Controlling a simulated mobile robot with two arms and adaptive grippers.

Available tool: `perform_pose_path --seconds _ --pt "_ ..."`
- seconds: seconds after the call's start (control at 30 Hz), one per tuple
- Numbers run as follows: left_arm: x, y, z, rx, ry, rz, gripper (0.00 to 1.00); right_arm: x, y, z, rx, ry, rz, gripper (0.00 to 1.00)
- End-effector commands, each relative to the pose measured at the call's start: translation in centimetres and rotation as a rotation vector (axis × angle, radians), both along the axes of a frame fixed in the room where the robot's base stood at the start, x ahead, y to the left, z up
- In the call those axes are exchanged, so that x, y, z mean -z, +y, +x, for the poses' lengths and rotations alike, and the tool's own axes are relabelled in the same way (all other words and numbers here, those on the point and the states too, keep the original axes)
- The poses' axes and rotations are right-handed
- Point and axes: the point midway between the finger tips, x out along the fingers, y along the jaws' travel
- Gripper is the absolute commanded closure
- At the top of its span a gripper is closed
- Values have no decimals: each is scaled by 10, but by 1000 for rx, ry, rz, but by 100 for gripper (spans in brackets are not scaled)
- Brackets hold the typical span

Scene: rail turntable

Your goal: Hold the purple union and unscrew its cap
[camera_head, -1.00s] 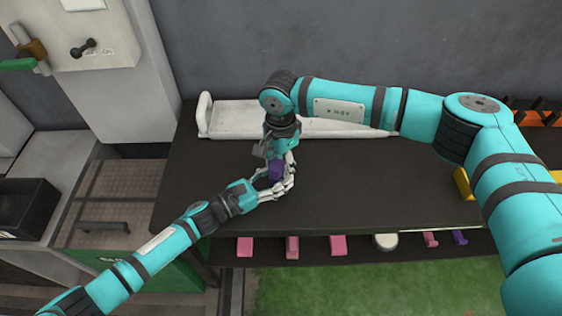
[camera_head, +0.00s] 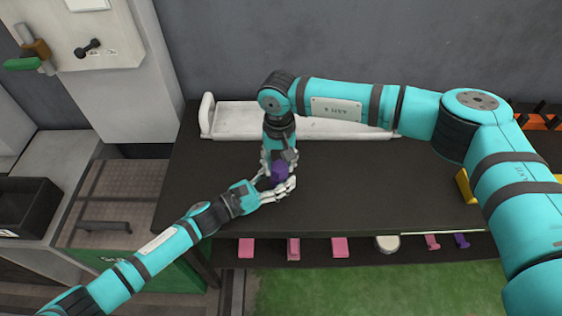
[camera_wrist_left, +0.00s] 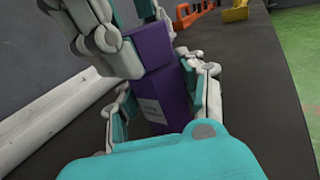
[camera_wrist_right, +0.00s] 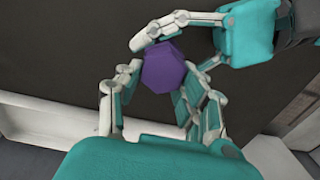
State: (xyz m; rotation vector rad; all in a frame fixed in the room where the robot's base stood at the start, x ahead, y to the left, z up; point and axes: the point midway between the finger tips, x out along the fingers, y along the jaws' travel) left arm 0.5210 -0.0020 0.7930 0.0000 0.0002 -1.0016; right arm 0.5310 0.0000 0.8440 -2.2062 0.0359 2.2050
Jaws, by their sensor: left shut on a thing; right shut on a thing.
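The purple union (camera_head: 280,173) is held above the dark table, near its left part. In the left wrist view, its block-shaped body (camera_wrist_left: 162,100) has a separate purple cap (camera_wrist_left: 150,47) on top, with a thin seam between them. My left gripper (camera_head: 284,187) comes in from the left and is shut around the body. My right gripper (camera_head: 278,164) points down from above and is shut on the cap; its fingers (camera_wrist_left: 107,45) partly hide the cap. The right wrist view shows the cap's six-sided purple top (camera_wrist_right: 162,69) between the fingers.
A white tray (camera_head: 230,120) lies along the back of the dark table (camera_head: 380,180), close behind my right wrist. Several pink pieces (camera_head: 293,249) and a white round piece (camera_head: 387,243) sit on a lower front shelf. An orange rack (camera_head: 540,122) stands at the far right.

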Motion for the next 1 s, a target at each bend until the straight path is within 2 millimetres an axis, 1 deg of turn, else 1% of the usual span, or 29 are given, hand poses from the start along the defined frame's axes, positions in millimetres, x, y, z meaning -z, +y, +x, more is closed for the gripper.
perform_pose_path --seconds 0.1,0.4,0.47,0.5,1.0 --pt "0 0 0 1 0 0 100 1 1 0 -75 1 1 100" --pt "0 0 0 1 0 0 100 1 1 -1 -94 1 1 100" --pt "0 0 0 1 0 0 100 1 2 -1 -141 1 1 100" --pt "0 0 0 1 0 0 100 1 2 -1 -194 1 1 100" --pt "0 0 0 1 1 -1 100 -1 2 0 -179 1 1 100"
